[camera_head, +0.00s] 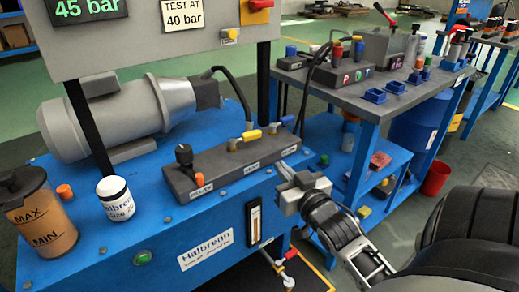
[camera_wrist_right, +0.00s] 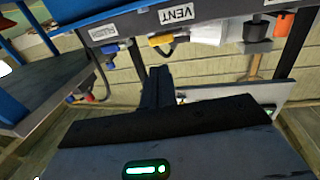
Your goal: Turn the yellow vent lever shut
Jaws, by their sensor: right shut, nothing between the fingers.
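The yellow vent lever (camera_head: 251,135) sits on top of the grey valve block, behind the VENT label. In the right wrist view the yellow lever (camera_wrist_right: 161,40) shows near the VENT label (camera_wrist_right: 175,14), beyond my fingers. My right gripper (camera_head: 283,171) is beside the right front end of the block, apart from the lever. In the right wrist view its fingers (camera_wrist_right: 159,78) are together with nothing between them. My left gripper is not in view.
The grey valve block (camera_head: 222,172) also carries a black knob (camera_head: 184,155) and a blue lever (camera_head: 287,120). A grey motor (camera_head: 110,120) and a brown reservoir (camera_head: 40,215) stand left on the blue bench. Another bench (camera_head: 385,100) with bins stands behind right.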

